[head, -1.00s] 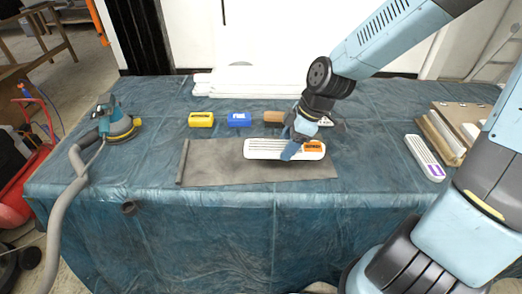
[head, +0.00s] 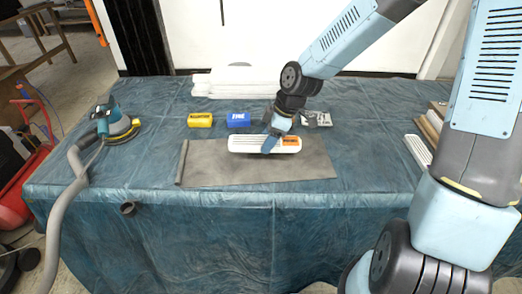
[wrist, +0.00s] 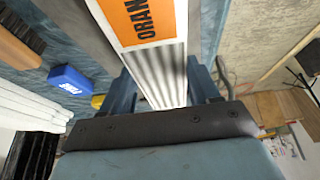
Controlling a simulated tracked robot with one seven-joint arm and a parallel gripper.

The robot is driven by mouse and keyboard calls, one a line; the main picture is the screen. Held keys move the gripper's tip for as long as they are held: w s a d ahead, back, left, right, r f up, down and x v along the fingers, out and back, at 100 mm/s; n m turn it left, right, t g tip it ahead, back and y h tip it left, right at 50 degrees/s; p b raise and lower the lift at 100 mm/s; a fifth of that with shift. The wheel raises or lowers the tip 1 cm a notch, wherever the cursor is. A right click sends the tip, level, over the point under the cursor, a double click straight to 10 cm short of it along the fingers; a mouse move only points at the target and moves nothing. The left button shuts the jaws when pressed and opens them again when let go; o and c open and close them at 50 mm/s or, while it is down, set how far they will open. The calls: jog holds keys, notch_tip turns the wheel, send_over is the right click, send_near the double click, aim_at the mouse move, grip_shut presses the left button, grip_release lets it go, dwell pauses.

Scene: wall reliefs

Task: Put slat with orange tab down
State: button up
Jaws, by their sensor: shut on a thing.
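The slat with the orange tab (head: 250,144) is a white, ribbed strip with an orange label at its right end. It is over the grey mat (head: 220,172) on the blue-covered table; I cannot tell whether it touches the mat. My gripper (head: 270,143) is shut on the slat near its middle, coming from above and behind. In the wrist view the slat (wrist: 163,75) lies between the two fingers (wrist: 165,88), and its orange tab (wrist: 142,18) shows at the top. The gripper hides part of the slat.
A yellow block (head: 200,120) and a blue block (head: 238,120) stand behind the mat. White boards (head: 235,82) lie at the back. A sander (head: 112,122) is at the left. Another white slat (head: 418,150) lies at the right. The mat's left part is clear.

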send_over(255, 157)
jog(key=d, duration=0.1)
jog(key=f, duration=0.5)
jog(key=shift+s+d+f, duration=0.1)
jog(key=shift+d+f, duration=0.1)
jog(key=shift+f, duration=1.8)
jog(key=o, duration=1.2)
jog(key=shift+c, duration=0.2)
jog(key=v, duration=1.2)
jog(key=shift+d, duration=0.1)
